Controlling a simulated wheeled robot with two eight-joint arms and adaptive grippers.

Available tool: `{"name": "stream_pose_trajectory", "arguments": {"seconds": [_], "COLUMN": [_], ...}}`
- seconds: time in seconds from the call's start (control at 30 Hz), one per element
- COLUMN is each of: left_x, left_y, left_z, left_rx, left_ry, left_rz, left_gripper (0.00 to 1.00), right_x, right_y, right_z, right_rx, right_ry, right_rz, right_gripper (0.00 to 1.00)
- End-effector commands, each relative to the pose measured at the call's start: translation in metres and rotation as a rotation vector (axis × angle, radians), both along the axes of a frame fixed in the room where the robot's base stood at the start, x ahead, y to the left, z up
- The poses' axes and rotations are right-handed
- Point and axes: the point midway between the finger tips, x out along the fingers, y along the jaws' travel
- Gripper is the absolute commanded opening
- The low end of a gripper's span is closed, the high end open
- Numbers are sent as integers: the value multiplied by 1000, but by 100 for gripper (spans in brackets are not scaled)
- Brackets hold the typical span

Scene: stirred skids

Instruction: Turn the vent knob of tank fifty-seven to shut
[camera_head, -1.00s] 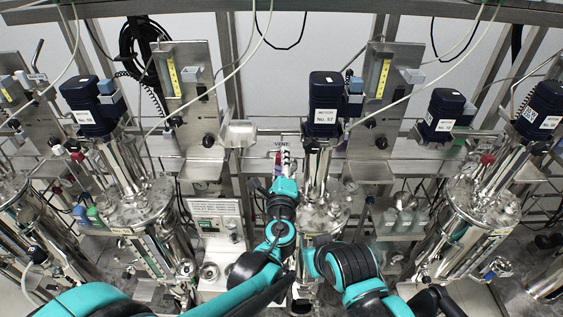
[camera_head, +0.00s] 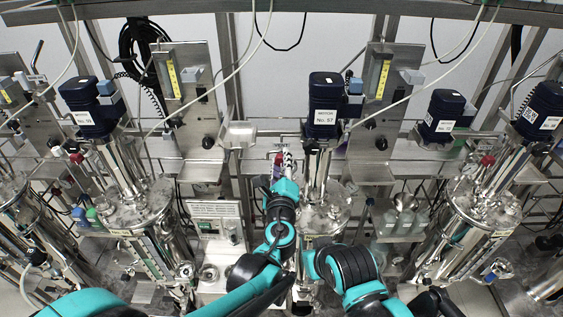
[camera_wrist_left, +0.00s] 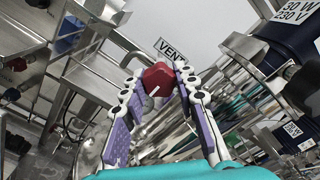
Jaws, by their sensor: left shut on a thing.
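The motor (camera_head: 323,112) labelled No. 57 stands on top of the steel tank (camera_head: 325,212) at the centre of the head view. The red vent knob (camera_wrist_left: 158,76) is at the centre of the left wrist view, just below a VENT label (camera_wrist_left: 170,51). A white pointer line shows on the knob, slanting. My left gripper (camera_wrist_left: 160,87) is shut on the knob, one finger on each side. In the head view my left gripper (camera_head: 285,160) is left of the tank's neck, and its fingers partly hide the knob. My right gripper does not show clearly.
Similar tanks with motors stand on both sides, such as the motor (camera_head: 89,108) at left and the motor (camera_head: 442,115) at right. Steel panels and pipes crowd the back. My right arm (camera_head: 345,275) is in front of the tank's lower body.

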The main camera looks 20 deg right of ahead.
Motion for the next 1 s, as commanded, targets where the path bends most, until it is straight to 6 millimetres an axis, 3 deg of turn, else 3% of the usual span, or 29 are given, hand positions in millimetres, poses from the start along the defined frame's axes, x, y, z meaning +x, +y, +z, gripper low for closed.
{"name": "stream_pose_trajectory", "arguments": {"seconds": [0.03,0.1,0.47,1.0], "left_x": [0,0,-4,-101], "left_y": [0,0,1,29], "left_z": [0,0,0,0], "left_rx": [1,1,0,0], "left_ry": [-1,-1,0,0], "left_rz": [1,1,0,-2], "left_gripper": [37,50,50,50], "right_x": [0,0,0,0], "right_y": [0,0,0,0], "right_z": [0,0,0,0], "right_rx": [0,0,0,0], "right_ry": [0,0,0,0], "right_rz": [0,0,0,0], "right_gripper": [0,0,0,0]}}
